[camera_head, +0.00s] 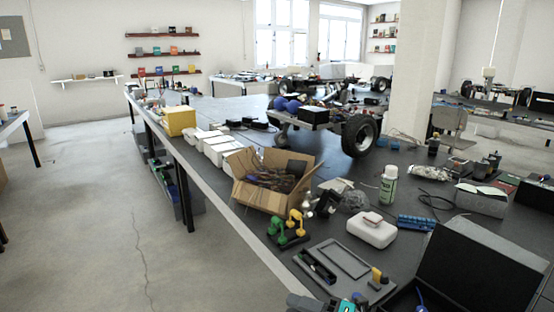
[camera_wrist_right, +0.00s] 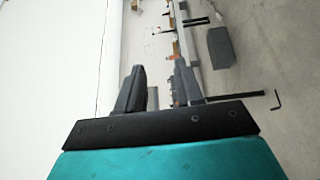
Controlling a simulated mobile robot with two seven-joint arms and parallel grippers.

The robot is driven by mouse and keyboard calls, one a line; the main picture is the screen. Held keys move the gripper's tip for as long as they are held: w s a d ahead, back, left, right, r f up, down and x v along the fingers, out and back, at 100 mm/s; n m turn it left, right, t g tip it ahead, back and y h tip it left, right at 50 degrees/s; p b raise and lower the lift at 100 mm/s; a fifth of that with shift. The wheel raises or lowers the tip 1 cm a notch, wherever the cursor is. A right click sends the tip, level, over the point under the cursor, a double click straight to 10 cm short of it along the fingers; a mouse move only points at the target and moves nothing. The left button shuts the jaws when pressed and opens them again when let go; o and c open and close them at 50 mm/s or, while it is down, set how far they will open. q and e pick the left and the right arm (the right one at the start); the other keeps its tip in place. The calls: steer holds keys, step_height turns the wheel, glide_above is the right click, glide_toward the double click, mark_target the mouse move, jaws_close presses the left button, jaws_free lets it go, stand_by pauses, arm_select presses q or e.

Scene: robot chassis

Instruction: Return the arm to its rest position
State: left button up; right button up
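My right gripper (camera_wrist_right: 158,82) shows in the right wrist view. Its two dark fingers stand apart with nothing between them. Beyond the fingers are the pale floor and a pale wall, with no object touching them. A grey and teal piece (camera_head: 325,303) is cut off by the bottom edge of the head view; I cannot tell whether it is part of my arm or a tool on the table. My left gripper is not in view.
A long dark table (camera_head: 315,232) bears an open cardboard box (camera_head: 262,196), a white spray can (camera_head: 388,185), a white case (camera_head: 371,231), a wheeled chassis (camera_head: 318,117) and an open black case (camera_head: 478,268). The floor (camera_head: 95,215) left of the table is clear.

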steer(key=s+d+f+m+t+h, duration=0.1)
steer(key=s+d+f+m+h, duration=0.5)
steer(key=s+m, duration=0.4)
steer(key=s+d+f+m+t+h, duration=0.2)
steer(key=s+d+f+m+h, duration=0.4)
steer(key=m, duration=1.2)
steer(key=s+d+h, duration=0.1)
steer(key=s+h, duration=0.1)
steer(key=s, duration=0.2)
steer(key=shift+s, duration=0.2)
